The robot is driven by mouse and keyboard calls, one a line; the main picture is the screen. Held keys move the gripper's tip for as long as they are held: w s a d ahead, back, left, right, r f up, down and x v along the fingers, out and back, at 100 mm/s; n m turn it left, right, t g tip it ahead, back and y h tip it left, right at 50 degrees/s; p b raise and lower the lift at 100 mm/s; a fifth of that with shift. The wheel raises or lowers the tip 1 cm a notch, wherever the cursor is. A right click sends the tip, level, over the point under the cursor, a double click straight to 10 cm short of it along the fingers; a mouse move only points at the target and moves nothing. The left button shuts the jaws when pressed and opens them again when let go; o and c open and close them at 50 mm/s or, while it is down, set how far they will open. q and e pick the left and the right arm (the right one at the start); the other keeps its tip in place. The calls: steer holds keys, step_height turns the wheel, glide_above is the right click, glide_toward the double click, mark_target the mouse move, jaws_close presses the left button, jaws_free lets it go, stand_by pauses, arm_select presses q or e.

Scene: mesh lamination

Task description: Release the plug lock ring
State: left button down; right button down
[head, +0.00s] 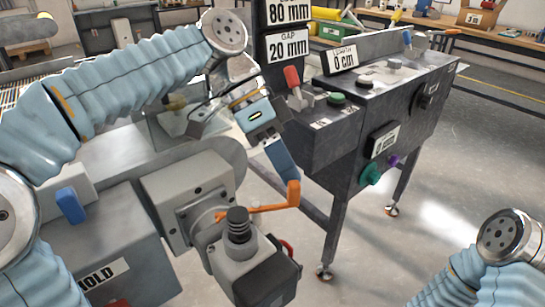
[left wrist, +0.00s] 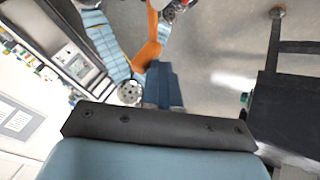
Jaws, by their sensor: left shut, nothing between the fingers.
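The plug is a grey block (head: 245,262) with a black ribbed cap on top, fixed to the front of a grey housing (head: 185,185). An orange lever (head: 262,208) runs right from the joint between them and bends up at its end. Any ring at that joint is mostly hidden. My left gripper (head: 290,176) comes down from above with its blue fingers closed, their tips close to the lever's raised end. In the left wrist view the lever (left wrist: 152,42) lies just beyond the fingertips (left wrist: 162,72); I cannot tell whether they touch. My right gripper is not visible.
A dark machine cabinet (head: 335,140) with knobs, a red lever (head: 292,78) and label plates stands close right of my left gripper. A blue handle (head: 70,204) rises from the grey machine at left. Open floor (head: 440,160) lies to the right.

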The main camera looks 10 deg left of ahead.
arm_select(q)
steer(key=shift+s+d, duration=0.25)
steer(key=shift+d, duration=0.15)
steer(key=shift+a, duration=0.1)
steer(key=shift+a, duration=0.7)
steer(key=shift+w+r, duration=0.1)
steer(key=p+v, duration=0.2)
steer(key=v, duration=1)
steer(key=shift+p, duration=0.3)
